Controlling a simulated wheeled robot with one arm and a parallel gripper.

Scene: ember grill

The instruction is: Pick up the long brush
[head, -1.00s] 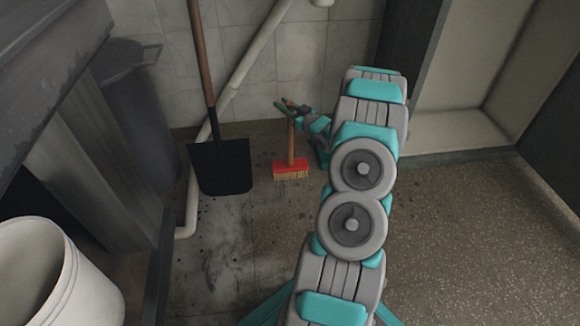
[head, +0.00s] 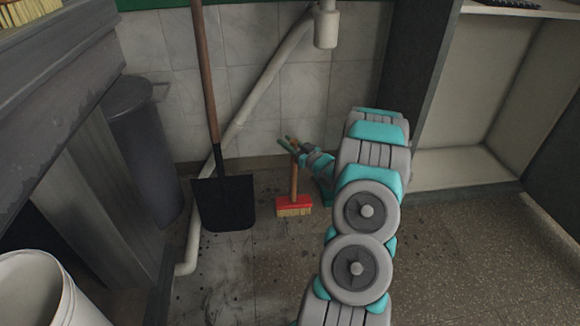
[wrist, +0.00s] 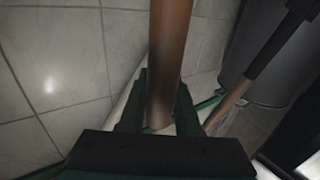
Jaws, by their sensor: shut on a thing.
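The long brush has a red head with pale yellow bristles (head: 294,207) and a brown wooden handle (head: 294,180). It stands nearly upright near the back wall, just right of the shovel. My gripper (head: 291,146) is shut on the upper part of the handle. In the wrist view the handle (wrist: 170,50) runs down between the two dark green fingers of my gripper (wrist: 158,112). The brush head is hidden there. I cannot tell whether the bristles touch the floor.
A black shovel (head: 223,203) leans at the wall beside a white pipe (head: 262,90). A dark bin (head: 140,150) and a white bucket (head: 42,295) are at the left. A cabinet (head: 480,110) stands at the right. The speckled floor (head: 480,260) in front is clear.

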